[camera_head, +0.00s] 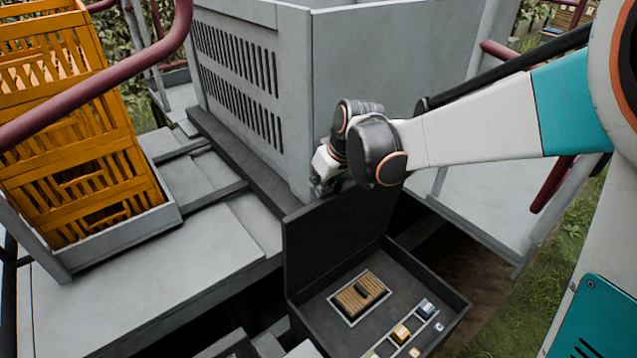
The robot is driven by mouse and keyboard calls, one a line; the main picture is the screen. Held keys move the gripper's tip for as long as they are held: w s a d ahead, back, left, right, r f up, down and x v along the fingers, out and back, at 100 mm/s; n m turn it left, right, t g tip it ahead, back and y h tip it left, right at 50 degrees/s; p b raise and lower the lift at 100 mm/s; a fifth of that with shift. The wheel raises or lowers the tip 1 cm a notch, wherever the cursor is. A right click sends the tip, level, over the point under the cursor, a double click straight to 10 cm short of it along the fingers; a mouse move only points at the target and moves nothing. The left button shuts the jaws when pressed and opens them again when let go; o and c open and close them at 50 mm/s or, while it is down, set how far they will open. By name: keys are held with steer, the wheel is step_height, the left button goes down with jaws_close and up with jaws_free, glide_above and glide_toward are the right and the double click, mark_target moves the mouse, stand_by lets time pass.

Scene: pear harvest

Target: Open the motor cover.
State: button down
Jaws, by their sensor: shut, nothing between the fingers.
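A dark flat panel (330,232), which looks like the motor cover, stands raised along the back-left edge of a dark open box (446,283). Inside the box are a brown ribbed plate (352,301) with a small dark handle and a row of several small coloured switches (401,333). My gripper (322,183) is at the upper edge of the raised panel, beside the corner of the grey bin. Its fingers are small and partly hidden, and it holds nothing visible. I cannot tell whether it touches the panel.
A large grey slatted bin (255,95) stands right behind my gripper. Orange crates (85,150) sit in a grey tray on the left. Dark red rails (110,75) cross the upper left. Grey decking (190,265) lies between crates and box. Grass shows at right.

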steer(key=s+d+f+t+b, duration=0.1)
steer(key=s+d, duration=0.5)
steer(key=s, duration=0.3)
steer(key=shift+s+f+y+b, duration=0.25)
steer(key=shift+f+y+b, duration=0.05)
steer(key=shift+f, duration=0.1)
steer(key=shift+r, duration=0.1)
